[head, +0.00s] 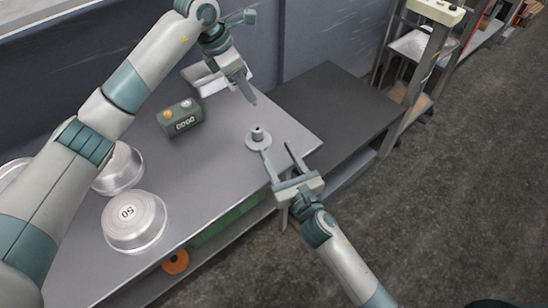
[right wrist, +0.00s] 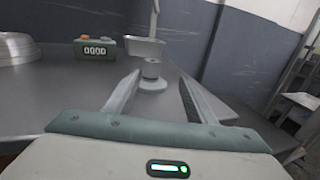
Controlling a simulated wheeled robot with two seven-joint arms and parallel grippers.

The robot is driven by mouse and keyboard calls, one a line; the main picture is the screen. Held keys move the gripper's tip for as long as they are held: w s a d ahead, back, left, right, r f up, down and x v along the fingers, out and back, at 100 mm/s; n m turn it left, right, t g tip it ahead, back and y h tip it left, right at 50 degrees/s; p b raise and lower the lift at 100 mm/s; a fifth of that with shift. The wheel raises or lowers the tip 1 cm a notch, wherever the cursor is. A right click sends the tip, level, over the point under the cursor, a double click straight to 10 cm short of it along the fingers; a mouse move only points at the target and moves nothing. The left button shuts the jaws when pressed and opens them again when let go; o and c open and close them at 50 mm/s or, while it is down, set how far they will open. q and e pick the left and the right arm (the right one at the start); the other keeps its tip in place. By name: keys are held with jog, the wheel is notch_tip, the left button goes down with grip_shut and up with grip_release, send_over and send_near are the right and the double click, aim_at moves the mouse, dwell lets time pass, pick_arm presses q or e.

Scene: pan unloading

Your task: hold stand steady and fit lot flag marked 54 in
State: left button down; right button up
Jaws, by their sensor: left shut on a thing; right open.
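The stand (head: 258,141) is a small grey disc with a short upright post, standing on the bench near its right end. It also shows in the right wrist view (right wrist: 152,82), beyond and between my right fingertips. My right gripper (head: 277,162) is open, its fingers pointing at the stand from the bench's front edge; contact is unclear. My left gripper (head: 244,86) is above the bench, behind the stand, pointing down. It is shut on a slim grey thing, apparently the lot flag, mostly hidden by the fingers. No 54 is readable.
A green box with a digit display (head: 180,117) stands left of the stand. A pale tray (head: 208,82) is at the wall. Upturned metal pans, one marked 50 (head: 134,221), sit at the left. A lower dark table (head: 335,108) adjoins at the right.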

aim_at(260, 134)
jog(key=shift+s+a+r, duration=0.15)
jog(key=shift+s+a, duration=0.45)
jog(key=shift+a, duration=0.05)
jog(key=shift+w, duration=0.1)
jog(key=shift+x, duration=5.9)
jog(key=shift+a, duration=0.15)
jog(key=shift+c, duration=0.3)
